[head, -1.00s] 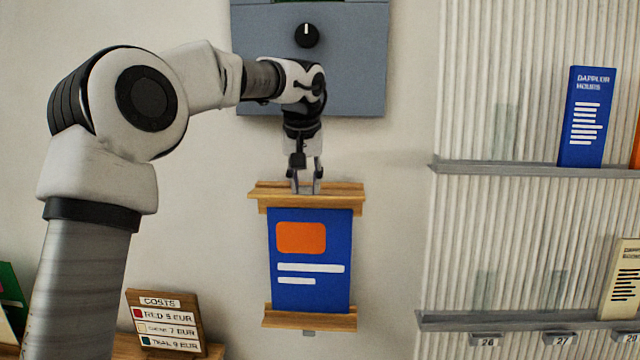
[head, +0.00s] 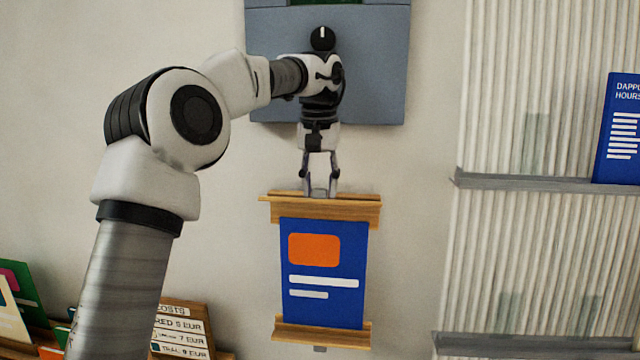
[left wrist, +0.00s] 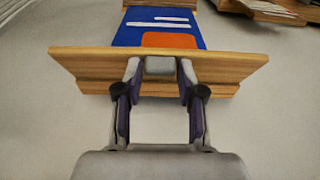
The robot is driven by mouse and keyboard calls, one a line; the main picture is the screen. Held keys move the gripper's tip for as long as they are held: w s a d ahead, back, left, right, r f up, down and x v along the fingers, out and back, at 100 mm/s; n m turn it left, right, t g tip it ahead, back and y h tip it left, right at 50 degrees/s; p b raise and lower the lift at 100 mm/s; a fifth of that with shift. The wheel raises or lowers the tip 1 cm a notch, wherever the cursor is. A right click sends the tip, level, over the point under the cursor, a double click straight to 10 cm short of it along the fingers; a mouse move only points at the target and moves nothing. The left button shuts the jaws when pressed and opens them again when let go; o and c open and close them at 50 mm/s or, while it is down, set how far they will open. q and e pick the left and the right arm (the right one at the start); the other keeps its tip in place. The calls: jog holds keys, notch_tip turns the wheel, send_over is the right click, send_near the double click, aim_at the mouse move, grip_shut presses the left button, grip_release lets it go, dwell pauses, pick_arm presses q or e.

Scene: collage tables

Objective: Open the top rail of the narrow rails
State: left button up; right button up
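The narrow rails are a wooden top rail (head: 357,210) and a wooden bottom rail (head: 350,334) on the wall. A blue poster (head: 325,300) with an orange block and white bars hangs between them. The top rail also shows in the left wrist view (left wrist: 232,68), with the poster (left wrist: 125,33) beyond it. My left gripper (head: 320,190) points down at the top rail. Its fingers are apart, one on each side of a small grey tab (left wrist: 160,66) at the rail's middle. I cannot tell whether they touch the tab. My right gripper is not in view.
A grey wall box (head: 385,70) with a black knob (head: 322,39) is close above my left gripper. Ribbed panelling with grey shelves (head: 530,182) and a blue booklet (head: 622,130) is at right. A price sign (head: 180,325) and cards stand at lower left.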

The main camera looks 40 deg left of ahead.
pick_arm(q)
jog(key=shift+o, duration=0.4)
jog(key=shift+w+f, duration=0.1)
jog(key=r, duration=0.7)
jog(key=shift+s+d+r, duration=0.1)
jog(key=shift+s+r, duration=0.1)
jog(key=shift+s, duration=0.1)
